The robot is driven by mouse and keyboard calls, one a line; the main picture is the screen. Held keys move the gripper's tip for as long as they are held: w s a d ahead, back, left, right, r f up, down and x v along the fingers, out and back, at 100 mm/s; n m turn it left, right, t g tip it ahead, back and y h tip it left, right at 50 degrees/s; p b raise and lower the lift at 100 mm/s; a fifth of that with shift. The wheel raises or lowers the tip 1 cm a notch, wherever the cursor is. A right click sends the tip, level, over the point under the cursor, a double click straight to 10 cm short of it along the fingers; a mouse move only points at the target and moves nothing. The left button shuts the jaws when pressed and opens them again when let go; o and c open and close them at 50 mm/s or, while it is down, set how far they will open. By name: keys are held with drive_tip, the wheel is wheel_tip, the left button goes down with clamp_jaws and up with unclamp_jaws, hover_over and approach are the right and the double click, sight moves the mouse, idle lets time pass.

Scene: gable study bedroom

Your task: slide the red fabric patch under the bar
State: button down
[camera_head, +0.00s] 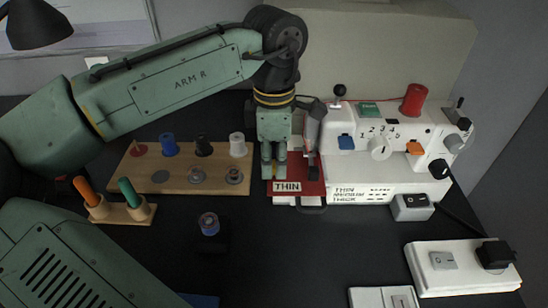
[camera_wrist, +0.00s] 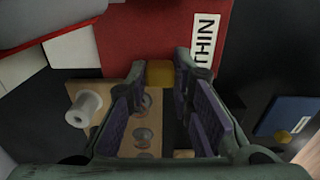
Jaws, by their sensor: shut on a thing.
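The red fabric patch (camera_head: 312,187) with a white THIN label lies flat at the left front of the white sewing machine (camera_head: 385,160). It also fills the top middle of the wrist view (camera_wrist: 150,35). My gripper (camera_head: 273,172) points down at the patch's left edge. In the wrist view its fingertips (camera_wrist: 160,75) are at a small yellow tab (camera_wrist: 159,73) on the patch's edge and appear shut on it. A dark upright part of the machine (camera_head: 313,150) stands over the patch, just right of my gripper. Whether the patch passes under the bar is not clear.
A wooden spool rack (camera_head: 160,180) stands left of my gripper, with a white spool (camera_head: 237,145) close by. Orange and green handled tools (camera_head: 131,193) stand in a wooden holder. A spool (camera_head: 209,223) sits in front. A power strip (camera_head: 462,266) lies at right.

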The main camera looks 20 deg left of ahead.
drive_tip(key=c, duration=1.3)
unclamp_jaws()
drive_tip(key=shift+c, duration=0.2)
wheel_tip(320, 180, up, 12)
